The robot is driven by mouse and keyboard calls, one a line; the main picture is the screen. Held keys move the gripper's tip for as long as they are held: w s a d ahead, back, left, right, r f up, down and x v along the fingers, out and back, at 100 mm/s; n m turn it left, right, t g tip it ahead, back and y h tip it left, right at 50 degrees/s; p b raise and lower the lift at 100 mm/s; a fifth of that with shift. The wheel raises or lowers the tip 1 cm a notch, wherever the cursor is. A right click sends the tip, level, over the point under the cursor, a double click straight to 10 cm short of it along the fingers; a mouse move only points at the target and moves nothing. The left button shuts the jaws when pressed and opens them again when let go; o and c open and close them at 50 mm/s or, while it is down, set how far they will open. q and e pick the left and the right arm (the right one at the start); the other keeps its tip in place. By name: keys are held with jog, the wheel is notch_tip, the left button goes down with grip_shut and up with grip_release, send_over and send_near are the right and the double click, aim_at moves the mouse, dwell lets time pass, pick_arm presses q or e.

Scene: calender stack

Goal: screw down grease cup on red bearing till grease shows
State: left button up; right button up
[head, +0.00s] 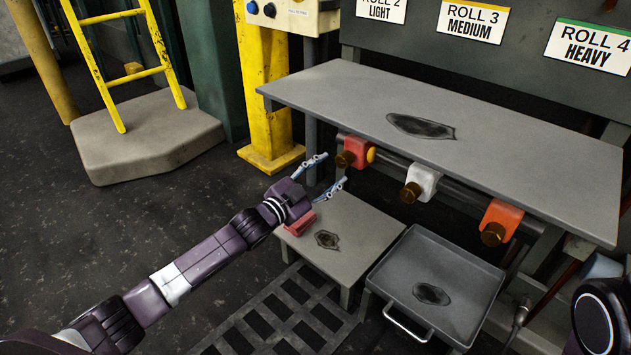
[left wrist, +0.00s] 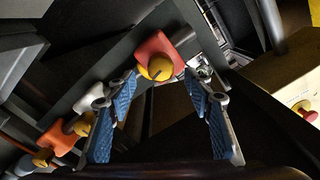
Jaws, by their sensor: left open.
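The red bearing (head: 357,148) sits at the left end of the shaft under the grey bench. A dark brass grease cup (head: 346,160) faces out from it, and a yellow rounded piece (head: 371,155) shows at its right side. My left gripper (head: 333,172) is open and empty, its fingers pointing at the red bearing from just in front. In the left wrist view the red bearing (left wrist: 160,44) and a yellow rounded part (left wrist: 158,68) appear beyond and between the open fingers (left wrist: 162,84), apparently untouched. No grease is discernible. My right gripper is out of view.
A white bearing (head: 425,178) and an orange bearing (head: 505,214) stand farther right along the shaft. The grey bench (head: 500,150) overhangs them. Below are a low table (head: 360,235) with a red block (head: 299,223), and a grey tray (head: 460,285). A yellow post (head: 262,90) stands behind left.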

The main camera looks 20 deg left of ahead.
pick_arm(q)
jog(key=shift+v, duration=2.7)
jog(key=shift+s, duration=0.1)
